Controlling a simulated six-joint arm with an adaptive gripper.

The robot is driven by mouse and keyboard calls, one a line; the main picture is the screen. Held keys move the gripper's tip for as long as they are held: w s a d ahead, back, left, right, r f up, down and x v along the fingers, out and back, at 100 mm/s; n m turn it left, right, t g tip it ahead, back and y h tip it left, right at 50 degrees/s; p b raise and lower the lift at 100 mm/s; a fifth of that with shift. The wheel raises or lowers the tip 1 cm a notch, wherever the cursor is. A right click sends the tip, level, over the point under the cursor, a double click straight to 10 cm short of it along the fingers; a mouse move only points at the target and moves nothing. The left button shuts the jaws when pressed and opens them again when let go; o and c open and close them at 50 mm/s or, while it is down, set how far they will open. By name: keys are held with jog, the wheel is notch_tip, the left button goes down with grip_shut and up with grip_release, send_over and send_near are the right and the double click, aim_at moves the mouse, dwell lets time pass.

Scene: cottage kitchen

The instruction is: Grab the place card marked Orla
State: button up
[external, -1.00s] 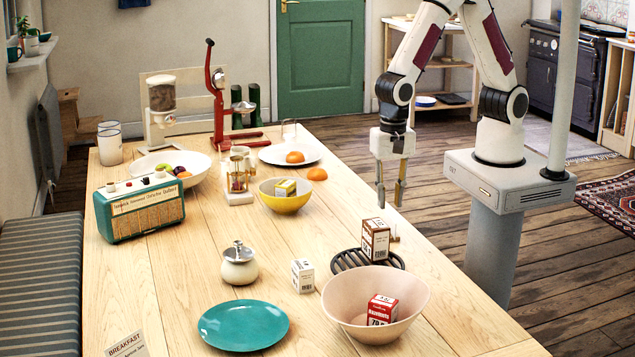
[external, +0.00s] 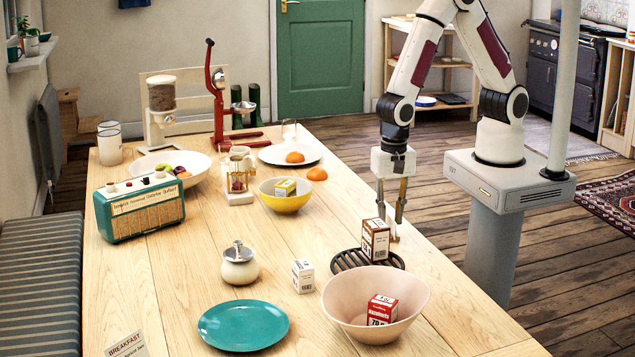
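No card that I can read as Orla shows in the external view. A small pale wooden piece (external: 394,238) stands by the table's right edge, behind the brown box. It may be a card or its holder, but I see no writing on it. My gripper (external: 390,216) points down right at this piece, its two fingers apart. The fingertips are low, close to the tabletop. The brown box hides part of that spot, so I cannot tell whether the fingers touch the piece.
A brown box (external: 375,239) stands on a dark round trivet (external: 345,259), close in front of my gripper. A pink bowl (external: 334,307) holds a red box (external: 382,309). A yellow bowl (external: 285,203) stands left. A breakfast card (external: 126,345) is at the lower left.

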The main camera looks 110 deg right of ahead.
jog(key=shift+f, duration=0.6)
grip_shut()
